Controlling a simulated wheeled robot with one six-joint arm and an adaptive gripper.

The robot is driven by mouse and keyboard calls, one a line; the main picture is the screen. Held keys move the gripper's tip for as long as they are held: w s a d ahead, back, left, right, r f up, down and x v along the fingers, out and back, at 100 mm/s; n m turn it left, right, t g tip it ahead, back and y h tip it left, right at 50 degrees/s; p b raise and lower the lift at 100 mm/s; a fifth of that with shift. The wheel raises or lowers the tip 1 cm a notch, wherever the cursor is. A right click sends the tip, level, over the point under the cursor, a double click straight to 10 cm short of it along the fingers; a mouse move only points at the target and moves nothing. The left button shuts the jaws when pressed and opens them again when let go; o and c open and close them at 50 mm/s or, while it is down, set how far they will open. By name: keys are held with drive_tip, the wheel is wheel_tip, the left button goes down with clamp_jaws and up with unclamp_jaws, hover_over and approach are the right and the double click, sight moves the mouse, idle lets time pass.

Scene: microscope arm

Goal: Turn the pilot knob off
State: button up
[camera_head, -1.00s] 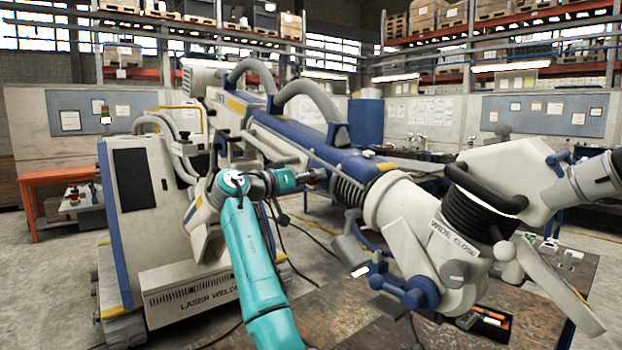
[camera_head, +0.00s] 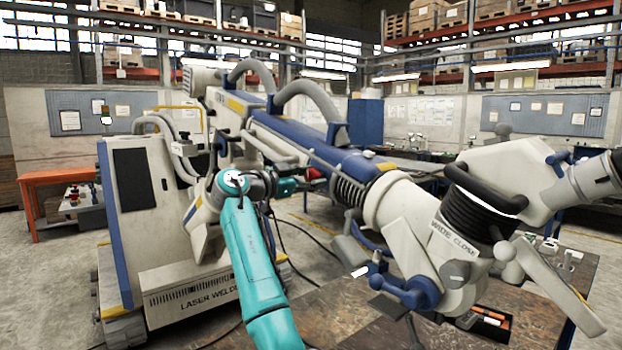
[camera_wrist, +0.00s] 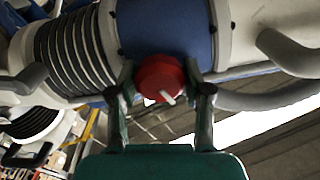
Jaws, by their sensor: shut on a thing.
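The pilot knob (camera_wrist: 158,76) is a round red knob with a white pointer mark, set on the underside of a blue section of the machine arm (camera_wrist: 170,35). In the wrist view its white mark points down and to the right. My gripper (camera_wrist: 161,82) has one finger on each side of the knob and is shut on it. In the head view the knob (camera_head: 314,173) shows as a small red patch below the blue tube, just right of my gripper (camera_head: 303,178). The fingertips are too small there to make out.
Black ribbed bellows (camera_wrist: 75,55) lie left of the knob in the wrist view. A grey curved handle (camera_wrist: 285,50) is at the right. In the head view, a workbench (camera_head: 370,325) stands below the machine's head, and cables hang near my arm.

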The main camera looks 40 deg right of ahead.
drive_tip(key=shift+m, duration=0.6)
drive_tip(key=o, duration=1.2)
drive_tip(key=shift+c, duration=0.2)
drive_tip(key=a, duration=1.2)
drive_tip(key=shift+s, duration=0.15)
drive_tip(key=shift+a, duration=0.1)
